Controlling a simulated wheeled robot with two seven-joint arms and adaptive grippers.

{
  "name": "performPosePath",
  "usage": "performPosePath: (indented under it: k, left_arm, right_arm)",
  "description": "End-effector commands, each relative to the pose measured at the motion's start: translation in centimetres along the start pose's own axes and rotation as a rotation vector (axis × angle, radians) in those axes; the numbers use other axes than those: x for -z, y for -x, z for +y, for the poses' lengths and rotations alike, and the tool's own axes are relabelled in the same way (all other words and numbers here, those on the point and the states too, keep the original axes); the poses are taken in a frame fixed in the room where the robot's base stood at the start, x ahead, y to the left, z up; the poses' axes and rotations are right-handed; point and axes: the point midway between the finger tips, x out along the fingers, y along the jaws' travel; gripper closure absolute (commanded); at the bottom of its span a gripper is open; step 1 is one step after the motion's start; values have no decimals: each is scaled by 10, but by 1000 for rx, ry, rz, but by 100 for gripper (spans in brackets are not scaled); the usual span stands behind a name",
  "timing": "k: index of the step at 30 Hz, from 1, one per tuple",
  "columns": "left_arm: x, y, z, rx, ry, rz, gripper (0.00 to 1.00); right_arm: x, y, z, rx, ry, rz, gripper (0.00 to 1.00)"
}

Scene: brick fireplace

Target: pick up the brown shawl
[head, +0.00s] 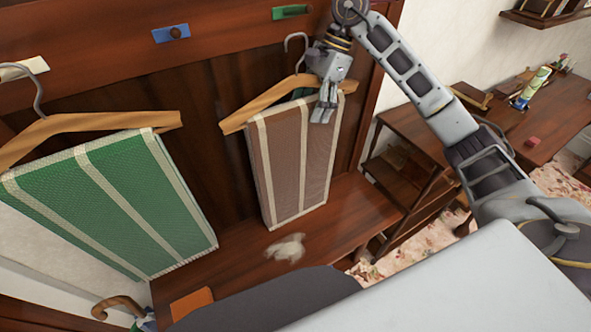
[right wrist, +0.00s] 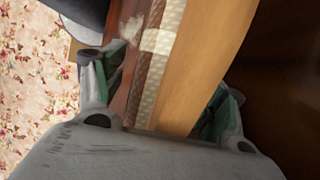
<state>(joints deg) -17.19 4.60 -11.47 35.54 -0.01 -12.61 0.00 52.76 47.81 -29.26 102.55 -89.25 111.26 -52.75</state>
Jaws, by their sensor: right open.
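The brown shawl (head: 288,160), with cream stripes, hangs folded over a wooden hanger (head: 262,106) against the dark panel. My right gripper (head: 323,108) is at the upper right part of the shawl, in front of the hanger's right arm. In the right wrist view the open fingers of my right gripper (right wrist: 162,92) stand on either side of the hanger's wooden arm (right wrist: 198,65) and the shawl's edge (right wrist: 153,72). I cannot tell whether either finger touches them. My left gripper is not in view.
A green striped shawl (head: 105,205) hangs on another hanger at the left. Below is a brown wooden bench (head: 345,213) with a blurred whitish thing (head: 287,248) on it. A wooden shelf unit (head: 405,175) and a desk (head: 540,120) stand at the right.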

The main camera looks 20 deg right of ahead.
Motion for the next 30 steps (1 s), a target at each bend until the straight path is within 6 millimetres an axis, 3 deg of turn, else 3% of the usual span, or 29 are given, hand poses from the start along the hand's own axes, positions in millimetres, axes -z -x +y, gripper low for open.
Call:
performPosePath:
  k: [19,30]
  left_arm:
    - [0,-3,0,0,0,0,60]
    - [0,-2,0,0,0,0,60]
  right_arm:
    - [1,-2,0,-1,-1,1,29]
    - [1,-2,0,-1,-1,0,76]
